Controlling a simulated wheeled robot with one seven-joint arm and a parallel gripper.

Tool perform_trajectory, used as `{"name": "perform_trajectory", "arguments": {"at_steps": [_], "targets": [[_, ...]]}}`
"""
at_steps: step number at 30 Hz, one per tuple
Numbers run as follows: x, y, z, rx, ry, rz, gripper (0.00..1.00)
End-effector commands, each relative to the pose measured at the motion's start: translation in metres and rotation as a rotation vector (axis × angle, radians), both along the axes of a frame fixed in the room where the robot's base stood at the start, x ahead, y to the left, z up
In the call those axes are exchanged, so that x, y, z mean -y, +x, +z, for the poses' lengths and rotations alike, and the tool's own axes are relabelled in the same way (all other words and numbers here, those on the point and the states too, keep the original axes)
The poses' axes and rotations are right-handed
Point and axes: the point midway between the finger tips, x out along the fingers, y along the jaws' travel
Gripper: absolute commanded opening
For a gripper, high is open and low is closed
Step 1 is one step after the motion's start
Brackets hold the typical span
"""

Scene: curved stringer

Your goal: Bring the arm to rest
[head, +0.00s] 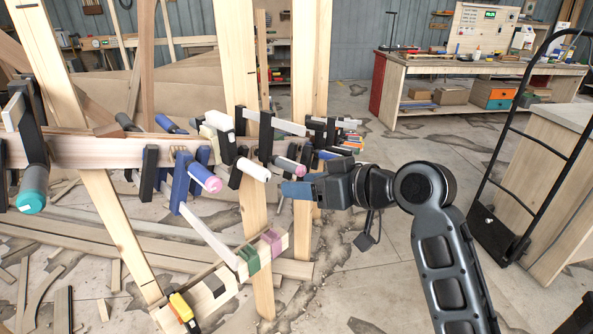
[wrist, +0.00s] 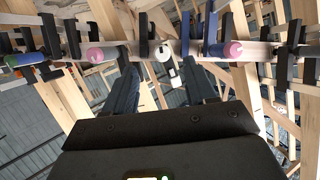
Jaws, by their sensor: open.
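My gripper (head: 287,189) is at the end of my arm, which reaches in from the lower right. It also shows in the wrist view (wrist: 164,78), its two blue fingers spread apart with nothing held between them. The wooden stringer (head: 85,151) runs across the left, with several clamps along it. A white-handled clamp (head: 253,170) is just left of my fingertips; in the wrist view its white handle (wrist: 166,51) appears beyond the gap between the fingers. Pink-handled clamps (head: 206,180) (wrist: 94,54) flank it. I cannot tell the exact distance to the clamps.
A teal-handled clamp (head: 31,196) is at far left. Upright wooden posts (head: 310,60) stand behind. A workbench (head: 480,68) is at the back right, with a black hand truck (head: 497,235) and a cabinet (head: 560,180) at right. Open floor (head: 350,110) lies between.

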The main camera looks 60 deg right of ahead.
Motion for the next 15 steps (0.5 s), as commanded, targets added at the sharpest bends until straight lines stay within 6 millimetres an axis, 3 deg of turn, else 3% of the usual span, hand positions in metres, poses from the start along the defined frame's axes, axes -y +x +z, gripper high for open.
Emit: {"name": "perform_trajectory", "arguments": {"at_steps": [15], "targets": [[-0.0024,-0.0087,0.0001,0.001,0.000,-0.001,0.56]]}}
